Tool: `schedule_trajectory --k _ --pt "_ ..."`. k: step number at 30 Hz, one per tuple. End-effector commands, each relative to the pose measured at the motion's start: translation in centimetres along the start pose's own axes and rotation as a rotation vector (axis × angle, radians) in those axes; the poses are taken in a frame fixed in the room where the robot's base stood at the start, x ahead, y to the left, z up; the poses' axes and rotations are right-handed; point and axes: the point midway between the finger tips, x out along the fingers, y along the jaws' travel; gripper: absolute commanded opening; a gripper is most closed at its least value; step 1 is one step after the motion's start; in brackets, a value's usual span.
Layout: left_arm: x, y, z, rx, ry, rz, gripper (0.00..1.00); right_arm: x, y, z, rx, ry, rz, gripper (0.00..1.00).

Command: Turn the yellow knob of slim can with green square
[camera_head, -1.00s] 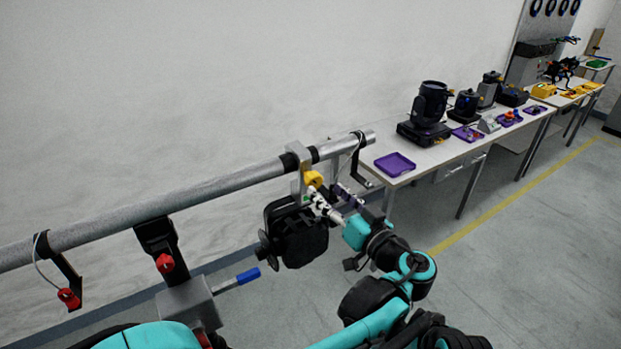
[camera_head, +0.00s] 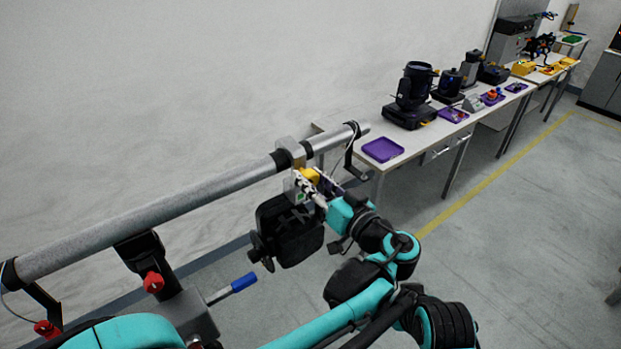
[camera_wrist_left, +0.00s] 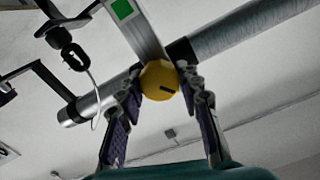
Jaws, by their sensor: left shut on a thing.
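The slim can (camera_head: 288,228) is a flat black body hanging under a grey pipe by a metal clamp. A small green square shows on the clamp bracket in the left wrist view (camera_wrist_left: 122,9). The yellow knob (camera_head: 310,174) sits on this clamp, just below the pipe. My left gripper (camera_head: 308,186) is at the knob. In the left wrist view the yellow knob (camera_wrist_left: 159,80) lies between the two fingertips, which are shut on it from both sides. A dark mark shows on the knob's face. My right gripper is not in view.
The pipe (camera_head: 150,224) runs from the lower left to the upper right. Another fixture with a red knob (camera_head: 153,282) and a blue-tipped lever (camera_head: 243,282) hangs at left. A table with a purple tray (camera_head: 383,150) and black lights stands behind. The floor at right is clear.

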Motion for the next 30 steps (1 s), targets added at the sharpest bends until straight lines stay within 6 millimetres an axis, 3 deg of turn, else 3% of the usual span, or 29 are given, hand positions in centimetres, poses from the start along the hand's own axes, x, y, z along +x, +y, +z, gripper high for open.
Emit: schedule_trajectory --k 4,15,25,26,27,30 --pt "0.06 -0.02 0.01 0.051 -0.001 -0.003 0.06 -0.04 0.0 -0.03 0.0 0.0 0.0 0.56" --pt "0.08 0.04 0.05 0.402 -0.001 -0.012 0.06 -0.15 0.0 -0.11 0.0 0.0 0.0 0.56" --pt "0.09 0.03 0.05 0.419 -0.001 -0.013 0.06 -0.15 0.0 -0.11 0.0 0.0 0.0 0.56" --pt "0.09 0.02 0.05 0.419 -0.001 -0.013 0.42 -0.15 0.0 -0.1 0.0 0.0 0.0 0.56" --pt "0.08 0.02 0.05 0.418 -0.001 -0.013 0.53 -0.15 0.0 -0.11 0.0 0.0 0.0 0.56" --pt "0.07 0.03 0.04 0.418 -0.001 -0.012 0.56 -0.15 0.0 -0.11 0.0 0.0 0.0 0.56"
